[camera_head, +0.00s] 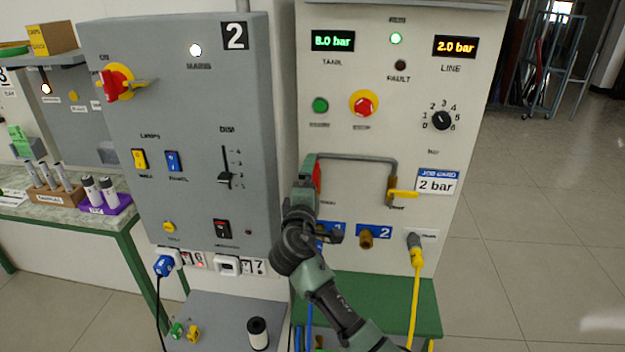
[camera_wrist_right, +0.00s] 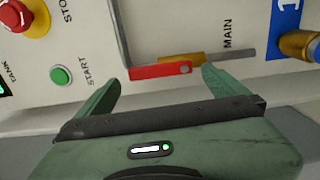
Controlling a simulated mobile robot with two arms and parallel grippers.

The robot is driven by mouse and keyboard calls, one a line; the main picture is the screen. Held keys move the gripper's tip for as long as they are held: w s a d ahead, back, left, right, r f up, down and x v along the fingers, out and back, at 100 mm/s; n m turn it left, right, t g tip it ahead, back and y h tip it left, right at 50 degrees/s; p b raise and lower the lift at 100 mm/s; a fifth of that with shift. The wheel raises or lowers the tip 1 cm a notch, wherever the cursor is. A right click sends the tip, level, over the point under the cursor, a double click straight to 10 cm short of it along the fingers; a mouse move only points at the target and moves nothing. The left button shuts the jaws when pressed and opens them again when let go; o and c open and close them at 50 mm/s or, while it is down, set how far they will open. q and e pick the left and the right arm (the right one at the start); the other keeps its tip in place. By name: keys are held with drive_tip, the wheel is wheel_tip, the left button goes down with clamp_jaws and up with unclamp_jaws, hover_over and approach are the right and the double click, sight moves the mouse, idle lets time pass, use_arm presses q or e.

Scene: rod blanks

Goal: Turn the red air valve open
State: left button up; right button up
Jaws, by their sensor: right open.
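The red valve handle (camera_head: 317,177) is on the left end of the grey pipe on the white panel, partly hidden by my right gripper (camera_head: 307,184). In the wrist view the red handle (camera_wrist_right: 160,71) lies along the brass valve body (camera_wrist_right: 195,58) and the pipe run beside the MAIN label. On the panel it points up. My right gripper (camera_wrist_right: 163,77) is open, its fingertips on either side of the handle with visible gaps; I see no grip on it. The line display (camera_head: 455,47) reads 2.0 bar. My left gripper is out of view.
A yellow valve handle (camera_head: 403,194) sits across the pipe's right end, near the job card (camera_head: 437,182) reading 2 bar. Brass outlets (camera_head: 368,238) and a yellow hose (camera_head: 415,290) are below. A grey switch box (camera_head: 190,110) stands to the left.

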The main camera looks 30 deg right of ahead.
drive_tip(key=v, duration=0.4)
drive_tip(key=shift+s+b, duration=0.15)
drive_tip(key=shift+b, duration=0.25)
drive_tip(key=shift+f, duration=0.1)
